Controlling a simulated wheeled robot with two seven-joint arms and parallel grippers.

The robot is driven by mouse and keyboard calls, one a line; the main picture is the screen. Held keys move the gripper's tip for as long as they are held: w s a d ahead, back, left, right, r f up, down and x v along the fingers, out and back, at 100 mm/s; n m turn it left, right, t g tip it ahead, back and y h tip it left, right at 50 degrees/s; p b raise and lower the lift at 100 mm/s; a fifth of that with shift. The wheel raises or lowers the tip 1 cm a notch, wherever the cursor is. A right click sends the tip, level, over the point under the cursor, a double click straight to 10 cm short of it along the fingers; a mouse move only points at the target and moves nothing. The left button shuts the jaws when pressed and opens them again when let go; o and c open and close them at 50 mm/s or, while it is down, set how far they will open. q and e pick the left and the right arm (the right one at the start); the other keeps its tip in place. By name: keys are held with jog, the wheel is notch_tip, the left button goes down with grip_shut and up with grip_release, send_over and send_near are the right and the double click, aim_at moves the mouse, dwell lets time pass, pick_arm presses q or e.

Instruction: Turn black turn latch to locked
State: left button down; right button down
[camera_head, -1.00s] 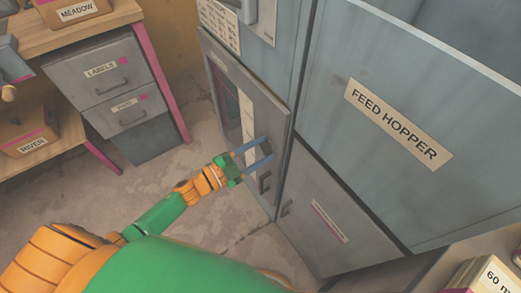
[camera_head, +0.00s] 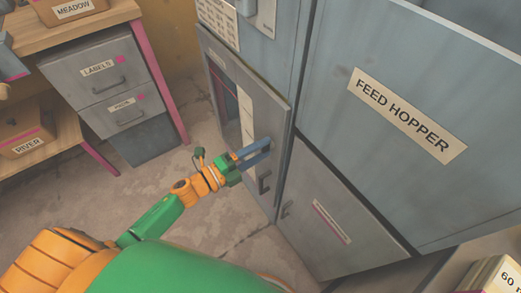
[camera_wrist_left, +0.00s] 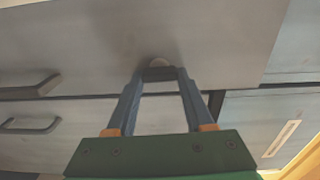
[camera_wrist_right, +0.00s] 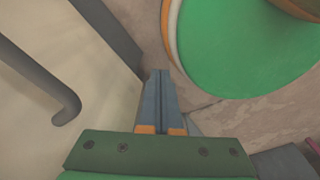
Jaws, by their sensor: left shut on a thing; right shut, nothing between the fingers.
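The black turn latch (camera_wrist_left: 159,75) shows in the left wrist view as a small dark piece between my left fingertips, in front of a pale round base on the grey door. Its exact angle is hard to tell. My left gripper (camera_head: 268,144) is shut on it, at the right side of the windowed grey cabinet door (camera_head: 270,107); its tips also show in the left wrist view (camera_wrist_left: 160,73). In the head view the gripper hides the latch. My right gripper (camera_wrist_right: 159,73) is shut and empty, seen only in the right wrist view.
A dark door handle (camera_head: 264,182) sits just below my left gripper, and another handle (camera_head: 285,209) is on the lower door to the right. The feed hopper (camera_head: 440,85) fills the right. A drawer cabinet (camera_head: 105,90) stands left. A bent bar (camera_wrist_right: 65,105) is near my right gripper.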

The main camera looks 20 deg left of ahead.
pick_arm(q)
jog(key=shift+m, duration=0.4)
jog(key=shift+c, duration=1.4)
grip_release()
jog(key=v, duration=0.7)
